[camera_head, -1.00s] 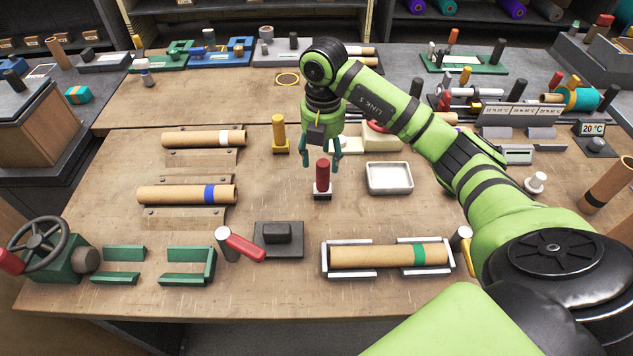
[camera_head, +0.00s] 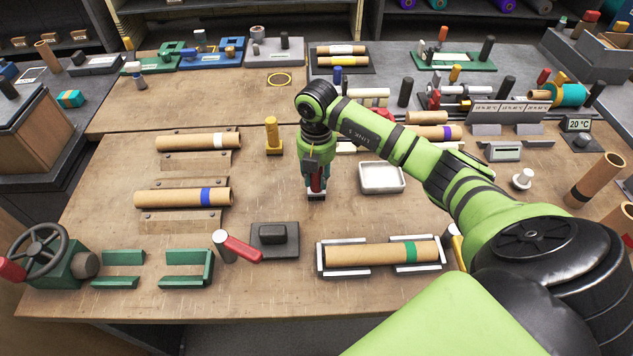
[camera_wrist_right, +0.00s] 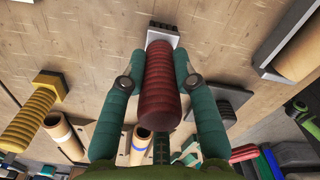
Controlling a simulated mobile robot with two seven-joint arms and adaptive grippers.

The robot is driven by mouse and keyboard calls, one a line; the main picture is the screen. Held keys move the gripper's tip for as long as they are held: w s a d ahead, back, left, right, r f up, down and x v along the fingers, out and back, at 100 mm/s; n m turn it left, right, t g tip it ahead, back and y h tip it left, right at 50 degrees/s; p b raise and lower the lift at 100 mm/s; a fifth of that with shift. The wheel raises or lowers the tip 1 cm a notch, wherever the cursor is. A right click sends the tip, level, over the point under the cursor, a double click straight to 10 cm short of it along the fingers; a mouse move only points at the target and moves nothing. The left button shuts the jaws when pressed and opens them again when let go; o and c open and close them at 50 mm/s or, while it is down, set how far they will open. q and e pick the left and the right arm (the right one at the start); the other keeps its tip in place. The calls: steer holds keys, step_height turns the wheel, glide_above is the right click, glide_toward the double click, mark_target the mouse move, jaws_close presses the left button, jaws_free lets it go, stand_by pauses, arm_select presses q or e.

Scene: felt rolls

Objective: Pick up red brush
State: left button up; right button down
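The red brush (camera_head: 316,184) stands upright on the table, with a ribbed red handle and a pale base block (camera_head: 316,198). In the right wrist view its handle (camera_wrist_right: 162,90) runs away from the camera to the base (camera_wrist_right: 165,28). My right gripper (camera_head: 316,186) points down over the brush. Its two teal fingers lie on both sides of the handle, and their tips (camera_wrist_right: 160,55) close in against it near the base. The fingers partly hide the handle in the head view. My left gripper is not in view.
A yellow-handled brush (camera_head: 271,135) stands to the left, and a white tray (camera_head: 382,191) lies close to the right. A dark block (camera_head: 274,240) and a cradle with a green-banded roll (camera_head: 380,255) are nearer. Bare wood lies left of the gripper.

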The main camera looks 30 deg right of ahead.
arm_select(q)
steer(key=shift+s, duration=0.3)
arm_select(e)
steer(key=shift+w+r, duration=0.15)
steer(key=shift+r, duration=0.4)
step_height(320, 180, up, 2)
steer(key=shift+r+b, duration=0.2)
steer(key=shift+b, duration=0.55)
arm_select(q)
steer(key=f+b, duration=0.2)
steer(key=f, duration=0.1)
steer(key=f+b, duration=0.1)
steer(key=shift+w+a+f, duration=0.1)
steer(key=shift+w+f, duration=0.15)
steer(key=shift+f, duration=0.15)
arm_select(e)
steer(key=s+d+r, duration=0.5)
steer(key=d+r, duration=0.2)
steer(key=d, duration=0.3)
steer(key=shift+s+d+r, duration=0.2)
steer(key=shift+s+r, duration=0.05)
